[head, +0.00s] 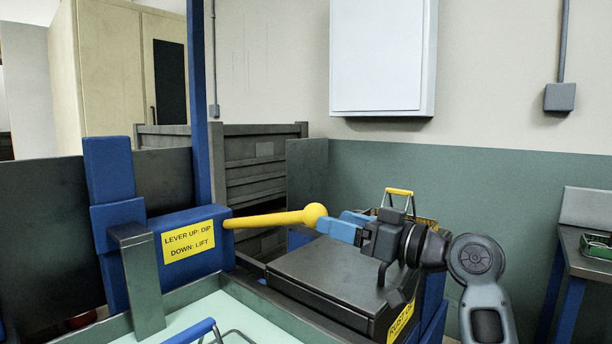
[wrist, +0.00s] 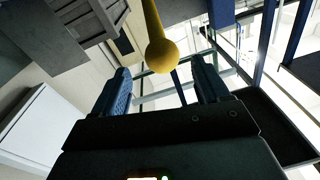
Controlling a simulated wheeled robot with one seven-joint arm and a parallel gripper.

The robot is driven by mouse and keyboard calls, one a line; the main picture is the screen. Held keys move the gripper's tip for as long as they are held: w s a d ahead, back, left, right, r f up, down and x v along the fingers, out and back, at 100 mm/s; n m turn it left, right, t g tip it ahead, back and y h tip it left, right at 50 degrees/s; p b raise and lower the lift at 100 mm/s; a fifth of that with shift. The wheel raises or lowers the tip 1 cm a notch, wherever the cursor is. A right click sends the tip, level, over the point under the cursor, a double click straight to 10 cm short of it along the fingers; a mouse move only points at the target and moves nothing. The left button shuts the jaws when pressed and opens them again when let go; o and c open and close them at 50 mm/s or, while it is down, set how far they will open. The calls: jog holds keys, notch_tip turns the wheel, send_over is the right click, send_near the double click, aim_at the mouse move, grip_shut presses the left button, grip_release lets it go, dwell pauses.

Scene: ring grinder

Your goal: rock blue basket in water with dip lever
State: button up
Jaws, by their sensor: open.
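The dip lever (head: 268,219) is a yellow rod with a ball end, sticking out to the right, close to level, from a blue housing (head: 190,240). A yellow label there reads "LEVER UP: DIP, DOWN: LIFT". My gripper (head: 338,226) is at the ball end, its blue fingers pointing left. In the wrist view the lever's ball (wrist: 162,55) shows between and beyond the two open fingers (wrist: 160,85); I cannot tell whether they touch it. Pale green water (head: 190,320) fills a tank at the bottom. A blue bar (head: 190,332), perhaps the basket's handle, shows at the bottom edge; the basket is mostly hidden.
A dark flat-topped box (head: 325,285) with a yellow label stands below my gripper. A yellow handle (head: 399,191) rises behind my gripper. A grey post (head: 140,280) stands at the tank's edge. A bench (head: 590,245) with a green item is at right.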

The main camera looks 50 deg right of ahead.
aim_at(308, 213)
jog(key=shift+m+g, duration=0.4)
jog(key=shift+m, duration=0.1)
jog(key=w+p, duration=0.1)
jog(key=w, duration=0.4)
jog(key=w+a+p, duration=0.1)
jog(key=w, duration=0.1)
jog(key=shift+w+r+p, duration=0.2)
jog(key=shift+w+p, duration=0.15)
grip_shut()
jog(key=shift+r, duration=0.1)
